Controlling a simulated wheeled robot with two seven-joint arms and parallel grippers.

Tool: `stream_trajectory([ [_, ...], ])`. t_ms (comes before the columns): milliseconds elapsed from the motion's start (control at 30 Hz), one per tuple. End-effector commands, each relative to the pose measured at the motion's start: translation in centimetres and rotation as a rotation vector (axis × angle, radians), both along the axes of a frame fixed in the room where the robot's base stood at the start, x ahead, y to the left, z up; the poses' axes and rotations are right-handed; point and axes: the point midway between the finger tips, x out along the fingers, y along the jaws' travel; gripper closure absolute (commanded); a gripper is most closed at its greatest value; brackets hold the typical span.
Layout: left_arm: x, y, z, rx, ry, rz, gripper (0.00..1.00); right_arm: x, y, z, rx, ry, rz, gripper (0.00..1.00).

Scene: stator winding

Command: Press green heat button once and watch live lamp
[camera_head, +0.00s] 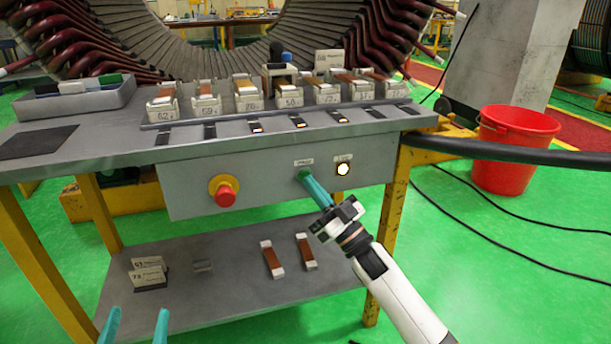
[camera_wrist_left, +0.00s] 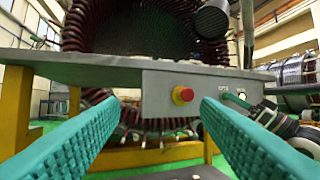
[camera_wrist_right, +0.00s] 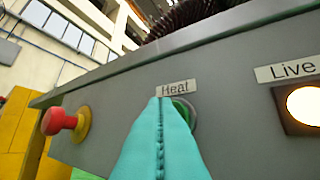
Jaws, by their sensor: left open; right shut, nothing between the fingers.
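The green heat button (camera_wrist_right: 184,110) sits under the "Heat" label on the grey panel front, largely hidden behind my right gripper's fingers. My right gripper (camera_head: 304,175) is shut and empty, its tips at the button; I cannot tell how far the button is pushed in. The live lamp (camera_head: 343,169) is to the right of the button and glows pale yellow-white; it also shows bright in the right wrist view (camera_wrist_right: 303,104). My left gripper (camera_head: 136,312) is open and empty, low at the front left, away from the panel.
A red stop button (camera_head: 225,192) on a yellow base is left on the same panel. The bench top (camera_head: 105,143) carries a row of numbered blocks and a grey tray (camera_head: 80,98). A lower shelf (camera_head: 215,304) holds several small parts. A red bucket (camera_head: 512,150) stands right.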

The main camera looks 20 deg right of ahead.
Motion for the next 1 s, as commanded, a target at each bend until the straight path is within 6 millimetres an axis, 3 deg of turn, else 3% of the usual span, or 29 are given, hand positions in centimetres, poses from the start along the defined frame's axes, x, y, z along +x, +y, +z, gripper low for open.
stream_trajectory([
  [400,0.6,0.2,-2.1,0.04,0.145,0.009,0.43,-0.9,0.0,0.1,-0.001,-0.002,0.0,1.0],
  [833,0.6,0.2,-2.4,0.045,0.162,0.01,0.43,-1.0,0.0,0.1,0.0,-0.001,0.001,1.0],
  [1000,0.7,0.4,-3.9,0.071,0.263,0.016,0.43,-1.7,-0.1,0.1,0.0,0.0,0.001,1.0],
])
